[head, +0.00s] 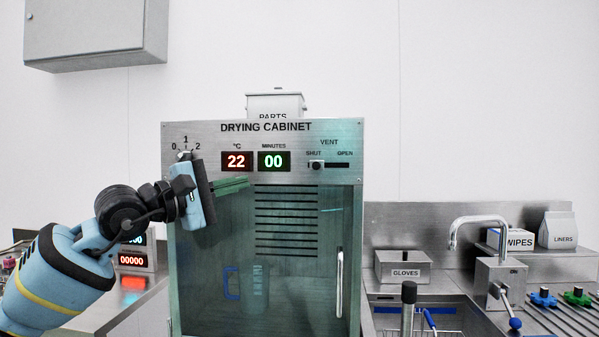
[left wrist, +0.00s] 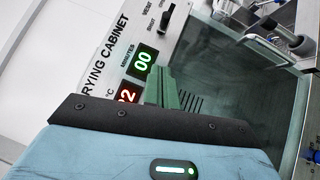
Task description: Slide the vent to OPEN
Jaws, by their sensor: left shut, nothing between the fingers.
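The vent slider's dark knob (head: 316,165) sits at the left end of its slot, below the SHUT label, on the drying cabinet's (head: 350,145) front panel. The OPEN label is above the slot's right end. The knob also shows near the top of the left wrist view (left wrist: 167,17). My left gripper (head: 246,182) is in front of the cabinet, left of the vent and a little lower, below the temperature display. Its green fingers are shut and empty, apart from the knob. They also show in the left wrist view (left wrist: 161,75). My right gripper is not in view.
The temperature display (head: 237,161) reads 22 and the minutes display (head: 274,161) reads 00. A rotary dial near the 0-1-2 marks is partly hidden by my gripper. A vertical door handle (head: 339,270) stands lower right. The space before the vent is clear.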

